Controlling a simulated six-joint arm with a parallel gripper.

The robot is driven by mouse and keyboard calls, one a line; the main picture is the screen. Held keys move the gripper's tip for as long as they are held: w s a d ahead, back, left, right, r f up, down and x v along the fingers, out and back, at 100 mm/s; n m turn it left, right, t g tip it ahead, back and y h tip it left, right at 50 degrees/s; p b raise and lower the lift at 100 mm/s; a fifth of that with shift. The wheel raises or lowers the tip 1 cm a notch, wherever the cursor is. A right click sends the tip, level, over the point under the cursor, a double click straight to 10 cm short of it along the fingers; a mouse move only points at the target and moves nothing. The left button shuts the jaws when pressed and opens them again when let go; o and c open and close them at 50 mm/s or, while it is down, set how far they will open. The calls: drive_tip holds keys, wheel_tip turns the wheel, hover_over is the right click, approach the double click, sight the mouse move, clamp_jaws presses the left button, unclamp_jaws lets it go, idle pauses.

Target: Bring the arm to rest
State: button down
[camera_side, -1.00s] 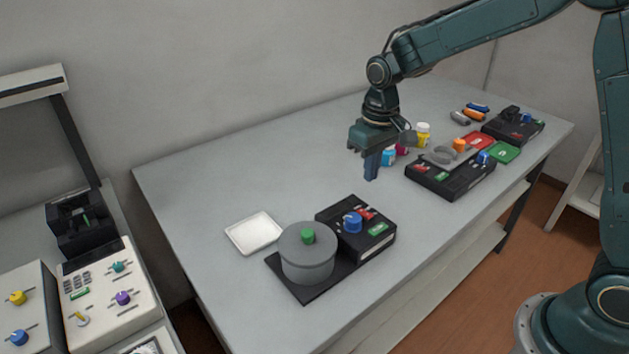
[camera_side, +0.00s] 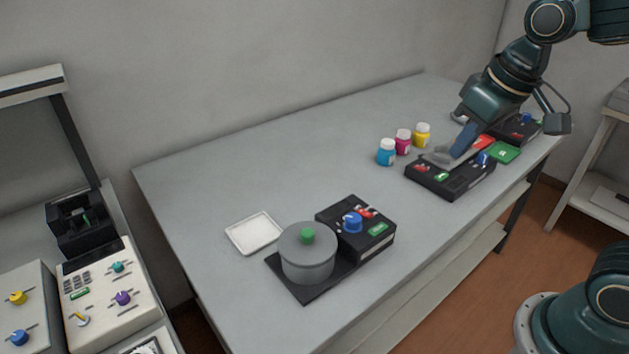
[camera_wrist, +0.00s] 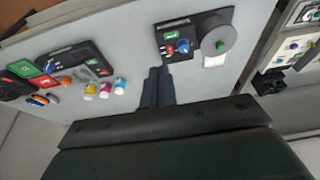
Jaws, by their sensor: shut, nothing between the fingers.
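My gripper (camera_side: 463,142) is shut and empty. In the side view it hangs in the air in front of the right part of the grey table (camera_side: 200,190), over or near the black device with a grey dish (camera_side: 455,182). In the wrist view its closed fingers (camera_wrist: 158,86) point toward the table, with a black box with a blue knob (camera_wrist: 182,46) beyond them. Cyan (camera_side: 386,153), magenta (camera_side: 403,142) and yellow (camera_side: 422,135) bottles stand upright left of the gripper and apart from it.
A grey lidded pot (camera_side: 307,262) on a black base and a white tray (camera_side: 254,233) occupy the table's front left. A green card (camera_side: 504,153) and another black device (camera_side: 520,130) lie at the right. The table's back left is clear.

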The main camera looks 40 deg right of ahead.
drive_tip(key=s+t, duration=0.1)
drive_tip(key=s, duration=0.8)
drive_tip(key=shift+s+d+t, duration=0.2)
drive_tip(key=shift+d+t, duration=0.05)
drive_tip(key=shift+t, duration=0.15)
idle(0.5)
